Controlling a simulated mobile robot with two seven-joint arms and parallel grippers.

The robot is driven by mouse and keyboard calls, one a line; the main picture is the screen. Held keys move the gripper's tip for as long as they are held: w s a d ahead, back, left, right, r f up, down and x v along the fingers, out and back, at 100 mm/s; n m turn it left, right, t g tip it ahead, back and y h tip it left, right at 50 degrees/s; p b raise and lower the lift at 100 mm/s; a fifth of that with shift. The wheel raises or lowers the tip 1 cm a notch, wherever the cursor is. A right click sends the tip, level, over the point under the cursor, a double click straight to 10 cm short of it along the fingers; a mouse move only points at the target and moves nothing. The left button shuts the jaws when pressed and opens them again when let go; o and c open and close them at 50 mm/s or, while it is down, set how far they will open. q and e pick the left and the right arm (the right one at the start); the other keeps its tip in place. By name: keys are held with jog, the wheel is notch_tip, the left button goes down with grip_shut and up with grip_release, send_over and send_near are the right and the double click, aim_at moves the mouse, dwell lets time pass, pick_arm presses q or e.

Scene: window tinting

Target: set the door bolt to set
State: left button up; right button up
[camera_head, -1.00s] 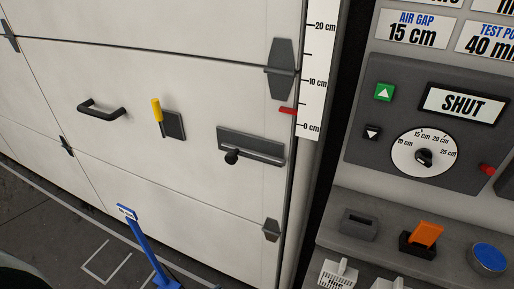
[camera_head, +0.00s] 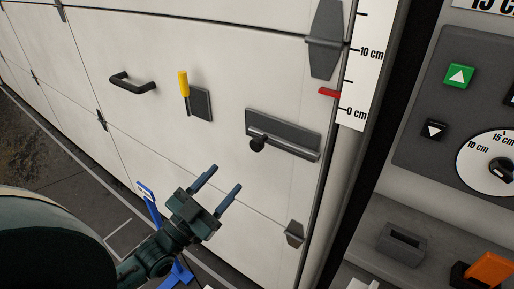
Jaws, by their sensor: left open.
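The door bolt (camera_head: 284,146) is a grey rod with a black knob (camera_head: 257,143) at its left end, mounted on a dark plate (camera_head: 285,126) on the white door (camera_head: 230,50). My left gripper (camera_head: 222,179) is in front of the door, below and left of the bolt knob. Its two fingers are spread and point up and right, with nothing between them. It appears apart from the bolt. My right gripper does not show.
A yellow-handled lever (camera_head: 183,84) and a black pull handle (camera_head: 132,84) sit left of the bolt. A blue post (camera_head: 151,205) stands partly behind my left arm. A control panel (camera_head: 424,92) and a grey shelf with an orange item (camera_head: 490,268) are at right.

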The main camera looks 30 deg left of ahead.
aim_at(255, 147)
pick_arm(q)
jog(key=p+x, duration=0.1)
jog(key=x, duration=1.1)
jog(key=shift+w+d+p, duration=0.1)
jog(key=shift+w+p, duration=0.1)
jog(key=shift+p, duration=0.1)
grip_shut()
